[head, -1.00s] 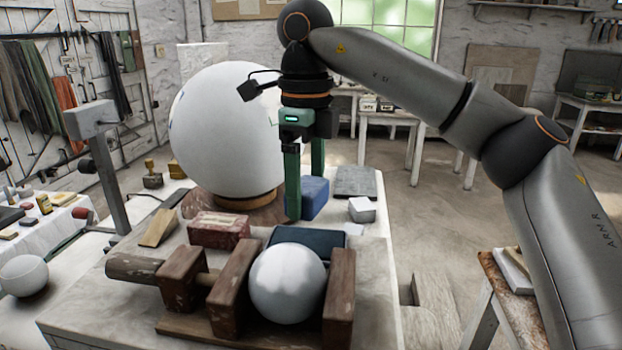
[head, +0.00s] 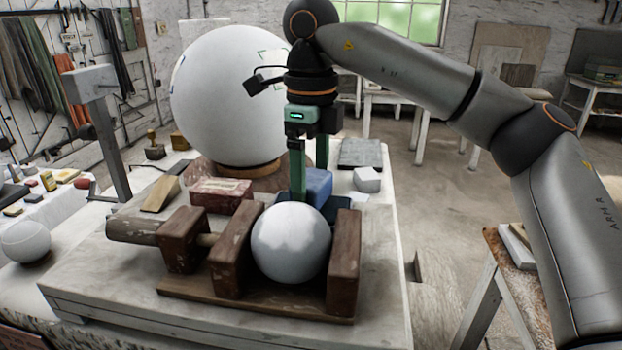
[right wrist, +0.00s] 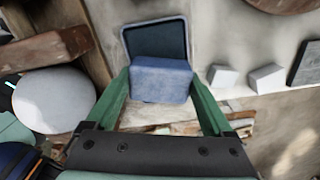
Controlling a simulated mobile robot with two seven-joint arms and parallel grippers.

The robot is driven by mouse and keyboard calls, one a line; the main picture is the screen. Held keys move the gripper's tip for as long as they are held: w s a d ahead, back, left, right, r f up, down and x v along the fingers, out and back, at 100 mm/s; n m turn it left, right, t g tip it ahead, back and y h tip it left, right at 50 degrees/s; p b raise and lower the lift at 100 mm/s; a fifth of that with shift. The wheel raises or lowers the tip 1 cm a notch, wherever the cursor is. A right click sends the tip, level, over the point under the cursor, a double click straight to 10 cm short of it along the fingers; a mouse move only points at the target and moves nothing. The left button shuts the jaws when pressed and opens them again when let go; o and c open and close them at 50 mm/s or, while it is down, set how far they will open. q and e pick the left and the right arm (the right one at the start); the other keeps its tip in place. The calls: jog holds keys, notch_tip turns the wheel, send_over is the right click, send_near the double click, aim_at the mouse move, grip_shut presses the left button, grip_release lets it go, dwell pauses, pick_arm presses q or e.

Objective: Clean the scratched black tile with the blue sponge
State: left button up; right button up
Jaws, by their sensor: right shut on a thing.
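My right gripper (head: 310,188) points down, shut on the blue sponge (head: 319,184). In the right wrist view the sponge (right wrist: 161,80) sits between the two green fingers. A dark flat tile with a lighter rim (right wrist: 155,38) lies right beside or under the sponge. In the head view this dark tile (head: 334,208) is partly hidden behind the white ball. I cannot tell whether the sponge touches it. A second dark grey slab (head: 361,152) lies at the back right of the table. I cannot make out scratches on either. My left gripper is not in view.
A wooden vise (head: 231,262) holds a white ball (head: 291,242) in front of the gripper. A large white sphere (head: 228,95) stands behind. A reddish block (head: 220,196) is left of the tile. White blocks (head: 367,180) are to the right.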

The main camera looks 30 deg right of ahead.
aim_at(311, 177)
jog(key=shift+f+b, duration=0.35)
jog(key=shift+f, duration=0.15)
dwell(0.7)
jog(key=shift+f, duration=0.15)
dwell(1.0)
notch_tip(311, 177, up, 3)
jog(key=p, duration=0.3)
jog(key=shift+r, duration=2.1)
